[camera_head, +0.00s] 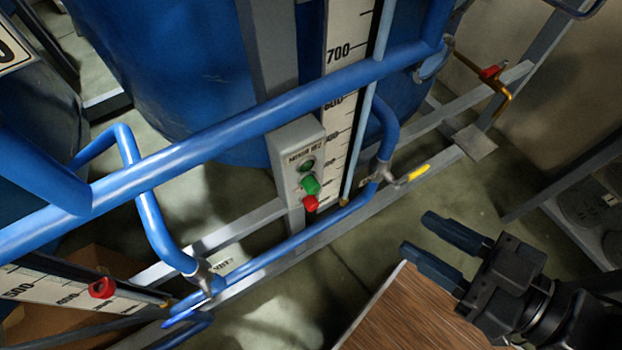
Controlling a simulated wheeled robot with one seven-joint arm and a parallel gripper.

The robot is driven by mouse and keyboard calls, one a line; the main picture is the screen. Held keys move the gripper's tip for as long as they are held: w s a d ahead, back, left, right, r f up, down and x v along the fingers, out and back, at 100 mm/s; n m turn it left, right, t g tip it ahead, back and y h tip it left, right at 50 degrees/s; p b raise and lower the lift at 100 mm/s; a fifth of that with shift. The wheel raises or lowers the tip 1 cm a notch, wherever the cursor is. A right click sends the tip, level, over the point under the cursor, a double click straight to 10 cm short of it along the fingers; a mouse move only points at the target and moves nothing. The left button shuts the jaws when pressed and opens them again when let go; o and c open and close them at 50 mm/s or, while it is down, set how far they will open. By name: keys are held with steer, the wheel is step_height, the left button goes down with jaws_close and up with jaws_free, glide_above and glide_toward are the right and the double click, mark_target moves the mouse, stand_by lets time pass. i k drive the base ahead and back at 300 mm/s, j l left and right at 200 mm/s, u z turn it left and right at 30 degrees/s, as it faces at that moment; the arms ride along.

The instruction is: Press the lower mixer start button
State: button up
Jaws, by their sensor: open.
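The mixer control box (299,158) is a grey panel on the frame below the large blue tank, with a label at its top that is hard to read. It carries a dark green round element (307,165), a bright green button (310,185) below it, and a red button (311,203) at the bottom. My gripper (427,236) is at the lower right, over the corner of a wooden surface. Its two dark blue fingers are spread apart with nothing between them. They point left toward the box and are clearly apart from it.
A thick blue pipe (240,125) crosses diagonally just above the box. A thinner blue pipe (290,245) runs below it. A yellow-handled valve (414,174) sits right of the box. The wooden surface (415,315) lies under my gripper. Open floor shows between gripper and frame.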

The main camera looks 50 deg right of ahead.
mark_target(310, 184)
steer(key=k+l+u, duration=0.1)
steer(key=k, duration=0.75)
